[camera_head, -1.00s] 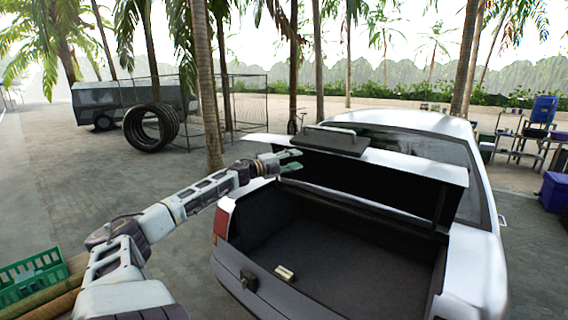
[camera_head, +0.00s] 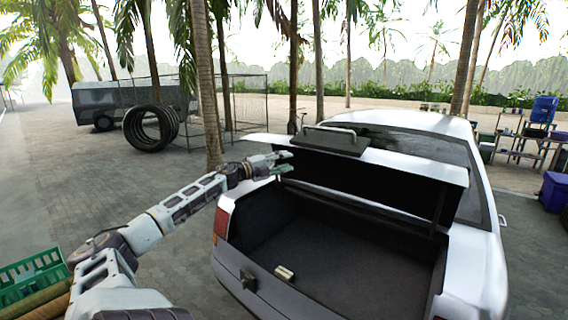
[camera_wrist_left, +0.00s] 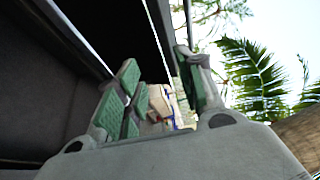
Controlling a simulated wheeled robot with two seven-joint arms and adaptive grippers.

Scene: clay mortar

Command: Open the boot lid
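The boot lid (camera_head: 400,166) of the white car (camera_head: 478,262) stands raised, its white edge high above the boot and its dark underside showing. A bar handle is fixed on a dark block (camera_head: 335,142) on top of the lid. The boot (camera_head: 340,262) is open, with a dark floor. My left gripper (camera_head: 289,162) is at the lid's left end, near its edge. In the left wrist view, its green-padded fingers (camera_wrist_left: 157,80) are apart with nothing held between them. I cannot tell whether a finger touches the lid. My right gripper is not in view.
A small pale block (camera_head: 285,273) lies inside the boot near its rear sill. A palm trunk (camera_head: 208,90) stands behind my left arm. A green crate (camera_head: 35,272) is at the lower left. A purple bin (camera_head: 553,192) is at the right.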

